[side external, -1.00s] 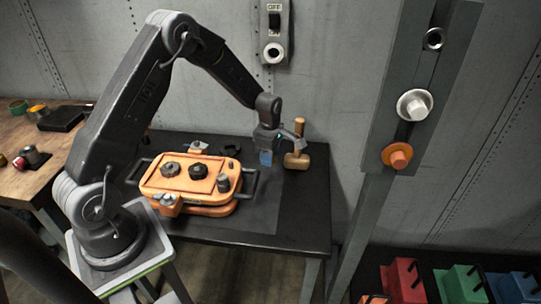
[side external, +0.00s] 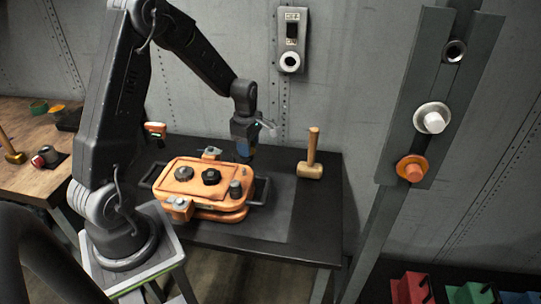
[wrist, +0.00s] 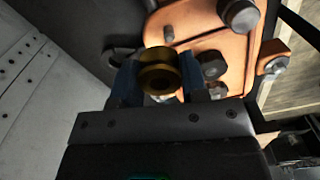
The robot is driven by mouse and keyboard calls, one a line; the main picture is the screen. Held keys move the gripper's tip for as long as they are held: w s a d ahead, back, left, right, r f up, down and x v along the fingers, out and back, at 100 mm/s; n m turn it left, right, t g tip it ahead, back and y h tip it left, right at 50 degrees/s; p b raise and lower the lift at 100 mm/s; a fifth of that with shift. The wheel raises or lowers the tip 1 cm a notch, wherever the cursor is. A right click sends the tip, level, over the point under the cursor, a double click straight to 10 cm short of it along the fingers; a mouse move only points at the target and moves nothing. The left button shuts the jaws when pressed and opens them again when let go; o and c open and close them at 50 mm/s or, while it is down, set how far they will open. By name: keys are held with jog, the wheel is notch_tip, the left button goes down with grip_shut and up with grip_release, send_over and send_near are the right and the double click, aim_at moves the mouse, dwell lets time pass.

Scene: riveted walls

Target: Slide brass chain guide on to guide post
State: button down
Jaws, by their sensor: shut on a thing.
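The brass chain guide (wrist: 158,72) is a short gold ring with a central hole. In the wrist view, my gripper (wrist: 158,85) is shut on it, with a blue finger on each side. In the side view, my gripper (side external: 246,151) is above the back right part of the orange housing (side external: 178,162); the guide cannot be made out there. A short grey cylinder (side external: 235,188) stands at the housing's right front corner. I cannot tell which part is the guide post. The held guide is seen against the housing (wrist: 190,18) in the wrist view, apart from its upright cylinders.
Dark knobs (side external: 211,177) stick up from the housing, with a side handle (side external: 262,189) at its right. A wooden mallet (side external: 311,158) stands on the black table (side external: 318,204) to the right. The tabletop between housing and mallet is clear.

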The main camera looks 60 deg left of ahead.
jog(key=shift+s+a+r, duration=0.2)
jog(key=shift+s+r, duration=0.05)
jog(key=shift+s, duration=0.2)
jog(key=shift+s+a+r, duration=0.2)
jog(key=shift+s+r, duration=0.05)
jog(key=shift+s, duration=0.15)
jog(key=shift+f, duration=0.2)
jog(key=shift+f, duration=2.75)
jog(key=shift+f, duration=1.8)
jog(key=c, duration=0.6)
grip_release()
jog(key=shift+o, duration=0.2)
